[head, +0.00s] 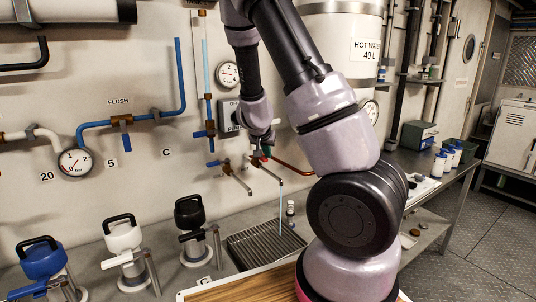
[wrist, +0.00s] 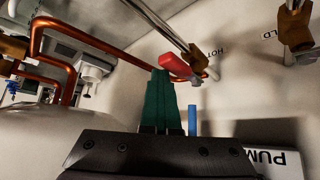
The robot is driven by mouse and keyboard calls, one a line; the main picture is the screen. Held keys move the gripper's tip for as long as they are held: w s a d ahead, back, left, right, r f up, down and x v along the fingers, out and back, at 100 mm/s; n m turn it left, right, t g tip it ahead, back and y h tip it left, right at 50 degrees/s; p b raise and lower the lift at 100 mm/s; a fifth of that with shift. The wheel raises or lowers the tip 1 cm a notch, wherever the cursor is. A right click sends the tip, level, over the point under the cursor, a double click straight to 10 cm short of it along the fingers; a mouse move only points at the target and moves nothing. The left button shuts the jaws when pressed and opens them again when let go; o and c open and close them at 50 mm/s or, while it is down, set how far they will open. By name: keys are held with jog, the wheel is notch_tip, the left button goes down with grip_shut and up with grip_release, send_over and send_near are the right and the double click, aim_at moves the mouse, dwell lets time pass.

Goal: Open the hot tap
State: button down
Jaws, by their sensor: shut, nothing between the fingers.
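The hot tap's red lever (wrist: 176,66) shows in the wrist view, beside the HOT label on the wall. Its metal spout (head: 268,174) shows in the head view, and a thin pale blue stream (head: 281,212) hangs from the spout's end down to the drain grate. My gripper (wrist: 160,76) has its green fingers shut and empty, with the tips right by the lever's left end; I cannot tell whether they touch. In the head view my gripper (head: 264,155) is at the tap and hides part of it.
The cold tap (head: 236,180) with a blue lever is just left of the hot one. A copper pipe (wrist: 95,40) runs to the white hot water tank (head: 340,25). Below are the drain grate (head: 262,248) and several lidded vessels (head: 122,238). A pressure gauge (head: 228,75) is above.

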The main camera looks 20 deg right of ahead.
jog(key=shift+s+a+f, duration=0.15)
jog(key=shift+s+a, duration=0.05)
jog(key=shift+a, duration=0.65)
jog(key=v, duration=0.2)
jog(key=shift+s+a+r, duration=0.15)
jog(key=shift+a+r, duration=0.1)
jog(key=shift+d+r+v, duration=0.4)
jog(key=shift+d+v, duration=0.35)
jog(key=shift+v, duration=3)
jog(key=s+a+f+g+y, duration=0.2)
jog(key=s+a+y, duration=0.3)
jog(key=s+y, duration=0.1)
jog(key=s+a+r+n+t, duration=0.2)
jog(key=s+r+n+t, duration=0.1)
jog(key=s+r, duration=1.3)
notch_tip(320, 180, up, 4)
jog(key=shift+s+r+y, duration=0.1)
jog(key=shift+s+y, duration=0.2)
jog(key=shift+s, duration=0.05)
